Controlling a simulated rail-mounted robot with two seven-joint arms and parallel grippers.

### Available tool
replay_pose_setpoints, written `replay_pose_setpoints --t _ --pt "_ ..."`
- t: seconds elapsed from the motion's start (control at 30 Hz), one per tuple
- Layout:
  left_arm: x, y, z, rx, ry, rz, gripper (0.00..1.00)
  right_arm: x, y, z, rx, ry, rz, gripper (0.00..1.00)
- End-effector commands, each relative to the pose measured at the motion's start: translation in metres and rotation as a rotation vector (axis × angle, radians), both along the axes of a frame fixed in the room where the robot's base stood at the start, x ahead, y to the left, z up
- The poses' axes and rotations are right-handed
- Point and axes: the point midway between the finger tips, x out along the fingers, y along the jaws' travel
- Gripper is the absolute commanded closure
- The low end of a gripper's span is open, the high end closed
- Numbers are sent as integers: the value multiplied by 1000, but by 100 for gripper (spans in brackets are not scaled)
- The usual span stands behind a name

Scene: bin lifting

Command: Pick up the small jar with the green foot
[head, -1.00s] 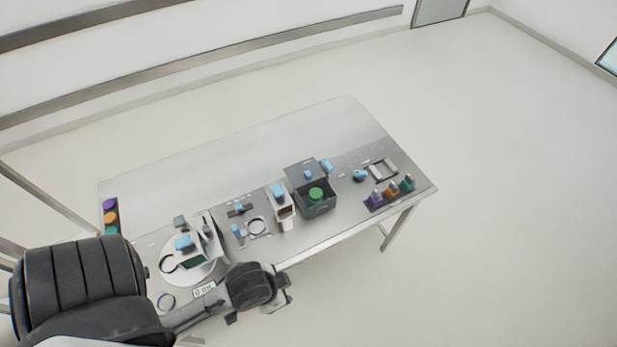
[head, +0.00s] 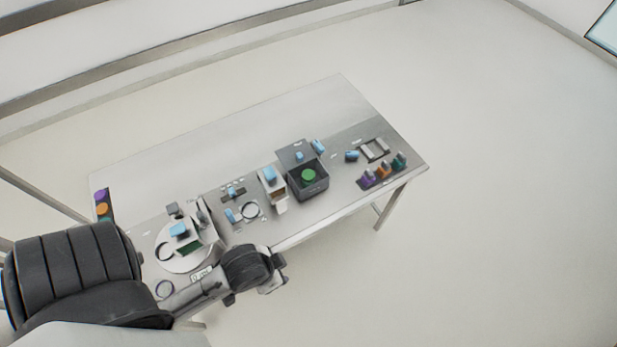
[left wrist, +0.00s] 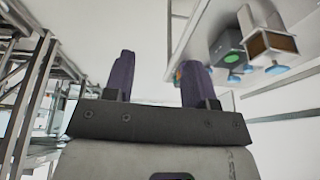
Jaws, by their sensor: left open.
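The small jar with the green foot (head: 400,162) stands at the right end of a row of three jars, beside an orange-footed one (head: 383,171) and a purple-footed one (head: 367,180), near the table's right front corner. My left arm reaches in from the left, and its end, with the left gripper (head: 274,284), is off the table's front edge, well to the left of the jars. In the left wrist view the left gripper (left wrist: 158,82) has its dark fingers apart with nothing between them. Small coloured items are partly hidden behind its right finger. My right gripper is not in view.
A dark open box (head: 308,190) with a green disc stands on the table (head: 250,130), left of the jars. A white holder (head: 273,187) and a round white plate (head: 178,262) are further left. The table's back half is clear.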

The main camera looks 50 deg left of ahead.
Motion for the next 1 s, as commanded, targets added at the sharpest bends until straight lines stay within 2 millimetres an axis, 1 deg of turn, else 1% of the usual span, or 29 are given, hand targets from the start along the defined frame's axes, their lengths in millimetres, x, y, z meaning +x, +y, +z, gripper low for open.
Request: replay_pose_setpoints --t 0.23,0.27,0.67,0.9,0.97,1.0 --pt "0 0 0 0 0 0 49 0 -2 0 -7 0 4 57" --pt "0 0 0 0 0 0 47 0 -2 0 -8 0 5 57" --pt "0 0 0 0 0 0 9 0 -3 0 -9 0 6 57" --pt "1 0 -1 0 -2 0 8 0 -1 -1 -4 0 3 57" --pt "7 0 -1 0 -16 0 8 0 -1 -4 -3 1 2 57" --pt "14 0 -1 0 -35 0 8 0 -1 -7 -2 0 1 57"
